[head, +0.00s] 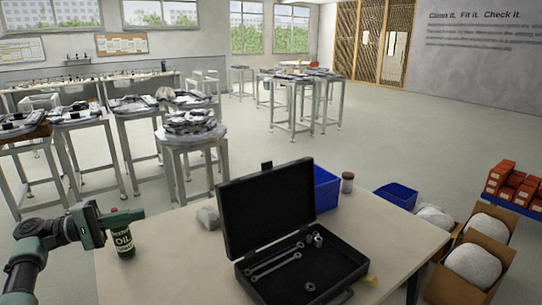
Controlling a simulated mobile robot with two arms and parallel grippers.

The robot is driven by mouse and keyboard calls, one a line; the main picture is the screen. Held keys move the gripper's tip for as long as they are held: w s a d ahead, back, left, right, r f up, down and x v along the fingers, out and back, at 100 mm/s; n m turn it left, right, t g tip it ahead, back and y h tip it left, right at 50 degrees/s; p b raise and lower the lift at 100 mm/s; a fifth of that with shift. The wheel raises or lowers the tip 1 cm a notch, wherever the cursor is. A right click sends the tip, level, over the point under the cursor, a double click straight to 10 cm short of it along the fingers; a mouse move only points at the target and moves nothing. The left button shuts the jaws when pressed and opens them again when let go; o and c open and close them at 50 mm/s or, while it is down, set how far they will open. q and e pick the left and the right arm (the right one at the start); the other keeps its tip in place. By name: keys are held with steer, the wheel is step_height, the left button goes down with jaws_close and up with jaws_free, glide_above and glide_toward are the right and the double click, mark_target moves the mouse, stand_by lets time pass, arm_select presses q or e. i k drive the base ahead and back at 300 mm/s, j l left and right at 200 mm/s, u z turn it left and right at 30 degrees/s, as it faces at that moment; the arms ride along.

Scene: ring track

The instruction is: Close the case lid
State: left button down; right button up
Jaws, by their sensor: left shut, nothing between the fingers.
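The black case (335,262) stands on the pale table at lower centre. Its lid (266,208) is open and stands nearly upright at the back of the case. Two wrenches (272,262) and several small metal parts (310,240) lie in the case. My left gripper (143,213) is shut and empty at the left edge of the table. It is well to the left of the lid, apart from it, and covers part of the green oil bottle (122,247). My right gripper is not in view.
A blue bin (326,188) stands behind the lid, with a brown-capped jar (347,183) to its right. A grey lump (208,217) lies left of the lid. A yellow scrap (371,281) lies by the case's right corner. Table (180,270) is clear between bottle and case.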

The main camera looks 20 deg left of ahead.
mark_target(259, 209)
steer(key=i+l, duration=0.15)
steer(key=i, duration=0.2)
steer(key=i+l, duration=0.2)
steer(key=i, duration=0.15)
steer(key=i+l, duration=0.15)
steer(key=i, duration=0.2)
